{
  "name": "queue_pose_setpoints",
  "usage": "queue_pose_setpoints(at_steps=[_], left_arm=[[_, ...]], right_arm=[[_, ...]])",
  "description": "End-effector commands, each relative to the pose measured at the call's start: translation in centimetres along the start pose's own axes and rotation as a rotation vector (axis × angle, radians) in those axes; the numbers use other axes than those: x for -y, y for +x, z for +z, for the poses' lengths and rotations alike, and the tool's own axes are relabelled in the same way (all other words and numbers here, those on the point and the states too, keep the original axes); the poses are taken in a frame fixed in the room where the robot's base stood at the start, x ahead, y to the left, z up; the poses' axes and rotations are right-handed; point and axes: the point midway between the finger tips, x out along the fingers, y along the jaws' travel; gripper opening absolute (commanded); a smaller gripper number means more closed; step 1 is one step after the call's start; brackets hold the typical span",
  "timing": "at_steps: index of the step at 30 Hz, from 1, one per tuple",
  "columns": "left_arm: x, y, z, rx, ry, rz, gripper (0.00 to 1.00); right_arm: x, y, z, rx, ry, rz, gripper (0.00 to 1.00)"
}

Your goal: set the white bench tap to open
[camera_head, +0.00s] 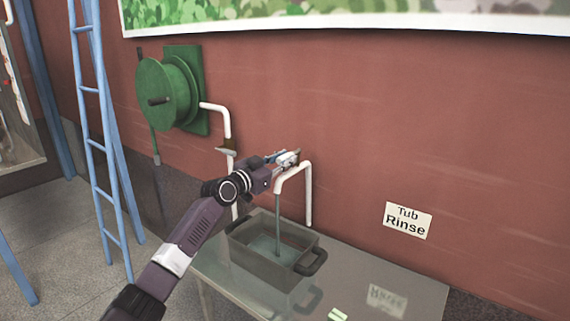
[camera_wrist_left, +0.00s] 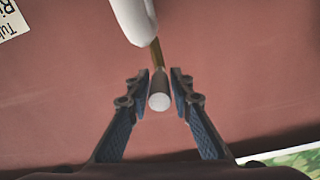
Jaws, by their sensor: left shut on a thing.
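The white bench tap (camera_head: 308,190) is a bent white pipe against the red wall, with its spout over a dark tub (camera_head: 262,262). A thin grey-green stream (camera_head: 278,222) runs from the spout down into the tub. My left gripper (camera_head: 287,158) is at the top of the tap, shut on its handle. In the left wrist view, the fingers of my left gripper (camera_wrist_left: 158,84) stand on both sides of the pale, round-ended tap handle (camera_wrist_left: 160,101). A brownish stem joins it to the white tap (camera_wrist_left: 134,20). My right gripper is out of view.
The tub stands on a grey bench (camera_head: 400,285). A green hose reel (camera_head: 168,92) with a white pipe is on the wall to the left. A blue ladder (camera_head: 95,130) stands farther left. A "Tub Rinse" sign (camera_head: 408,220) is on the wall at right.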

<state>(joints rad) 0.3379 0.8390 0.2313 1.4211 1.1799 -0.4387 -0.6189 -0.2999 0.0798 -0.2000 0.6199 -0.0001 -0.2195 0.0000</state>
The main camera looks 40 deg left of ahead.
Motion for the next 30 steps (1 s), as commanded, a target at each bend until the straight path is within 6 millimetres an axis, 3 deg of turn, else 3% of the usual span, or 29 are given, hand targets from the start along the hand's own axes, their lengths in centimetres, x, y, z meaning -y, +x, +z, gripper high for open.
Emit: queue_pose_setpoints(at_steps=[10,11,15,25,30], left_arm=[[0.2,0.0,-0.5,-0.009,0.002,-0.003,0.0],[0.2,0.0,-0.5,-0.009,0.002,-0.003,0.24],[0.2,0.0,-0.4,-0.007,0.002,-0.003,0.39],[0.1,-0.2,-0.2,-0.004,0.002,-0.001,0.39],[0.1,-1.4,-0.1,-0.002,0.004,-0.001,0.39]], right_arm=[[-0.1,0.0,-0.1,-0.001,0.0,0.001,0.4],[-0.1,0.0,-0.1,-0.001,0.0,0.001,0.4],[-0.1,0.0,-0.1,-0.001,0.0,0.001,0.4],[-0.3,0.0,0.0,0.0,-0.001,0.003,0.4],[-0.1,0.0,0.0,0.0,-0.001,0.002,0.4]])
